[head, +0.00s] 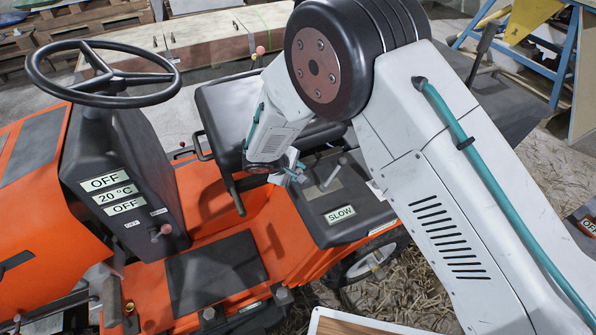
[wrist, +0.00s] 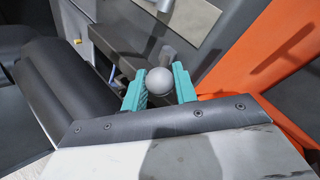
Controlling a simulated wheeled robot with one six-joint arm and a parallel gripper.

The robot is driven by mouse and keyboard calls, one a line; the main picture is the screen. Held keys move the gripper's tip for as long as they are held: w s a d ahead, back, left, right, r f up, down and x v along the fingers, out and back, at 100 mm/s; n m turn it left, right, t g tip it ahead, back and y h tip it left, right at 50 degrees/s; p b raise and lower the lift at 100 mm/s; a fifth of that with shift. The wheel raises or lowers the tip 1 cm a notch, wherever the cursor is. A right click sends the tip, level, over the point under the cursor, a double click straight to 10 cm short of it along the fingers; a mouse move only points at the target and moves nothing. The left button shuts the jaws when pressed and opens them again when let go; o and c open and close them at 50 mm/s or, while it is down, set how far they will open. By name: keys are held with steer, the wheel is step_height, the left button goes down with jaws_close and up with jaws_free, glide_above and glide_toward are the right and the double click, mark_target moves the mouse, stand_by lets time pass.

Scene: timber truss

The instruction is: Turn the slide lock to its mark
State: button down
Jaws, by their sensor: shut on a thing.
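My gripper (head: 294,170) is low beside the black seat, at the left edge of the dark side console of an orange ride-on machine. In the wrist view its two teal fingers stand on either side of a grey ball knob (wrist: 165,82), shut on it. The head view hides most of this knob behind my gripper. No label marks the knob as the slide lock, and I see no mark for it.
The black seat (head: 228,108) is close to my gripper. The console carries a SLOW plate (head: 341,213). The steering wheel (head: 100,75) and a dash with OFF, 20 °C and OFF plates (head: 110,193) are on the left. The orange footwell has a black mat (head: 216,272).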

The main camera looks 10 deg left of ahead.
steer(key=c, duration=1.4)
jaws_free()
steer(key=shift+a, duration=0.1)
steer(key=v, duration=0.7)
steer(key=shift+s+r, duration=0.3)
steer(key=shift+a, duration=0.1)
